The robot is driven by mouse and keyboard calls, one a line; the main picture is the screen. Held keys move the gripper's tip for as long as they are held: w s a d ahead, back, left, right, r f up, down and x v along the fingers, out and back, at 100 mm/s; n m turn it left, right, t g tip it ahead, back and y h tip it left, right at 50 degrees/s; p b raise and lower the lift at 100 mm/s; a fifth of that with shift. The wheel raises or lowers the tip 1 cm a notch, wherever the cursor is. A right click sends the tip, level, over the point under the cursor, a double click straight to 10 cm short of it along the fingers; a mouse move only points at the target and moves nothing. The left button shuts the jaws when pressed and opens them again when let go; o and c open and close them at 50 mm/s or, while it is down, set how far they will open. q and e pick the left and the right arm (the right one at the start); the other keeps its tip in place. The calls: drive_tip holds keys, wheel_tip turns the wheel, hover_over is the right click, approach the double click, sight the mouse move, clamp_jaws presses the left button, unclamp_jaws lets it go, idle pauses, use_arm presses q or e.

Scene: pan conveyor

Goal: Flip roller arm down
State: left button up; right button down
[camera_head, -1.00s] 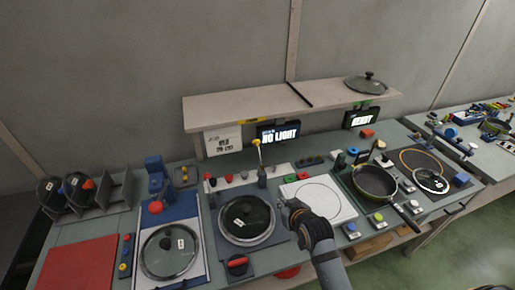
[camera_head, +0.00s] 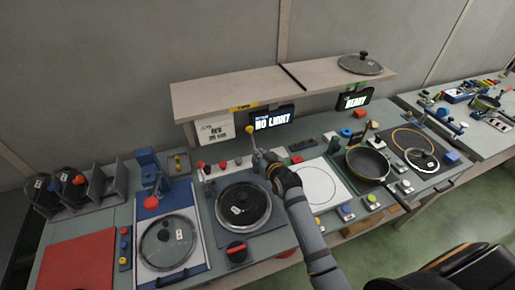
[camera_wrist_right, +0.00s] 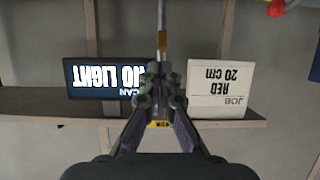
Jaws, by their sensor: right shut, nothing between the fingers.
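The roller arm (camera_head: 253,143) looks like a thin grey upright lever with a yellow tip, standing behind the round black-rimmed lid station. It also shows as a grey and brass rod (camera_wrist_right: 162,35) in the right wrist view. My right gripper (camera_head: 262,161) is shut and empty, close beside the lever's lower part. In the right wrist view the closed fingertips (camera_wrist_right: 160,80) line up with the rod; I cannot tell whether they touch it. The lever's base is partly hidden by my gripper. My left gripper is not in view.
A glass lid (camera_head: 243,205) lies on the station in front of the lever. A white plate (camera_head: 318,187) and a black pan (camera_head: 367,163) are to the right. A shelf (camera_head: 215,95) overhangs behind, with a NO LIGHT screen (camera_head: 272,119) and a job card (camera_head: 215,129) below it.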

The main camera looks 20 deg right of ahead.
drive_tip(key=x, duration=0.3)
drive_tip(key=shift+w+f, duration=0.1)
drive_tip(key=shift+w, duration=0.1)
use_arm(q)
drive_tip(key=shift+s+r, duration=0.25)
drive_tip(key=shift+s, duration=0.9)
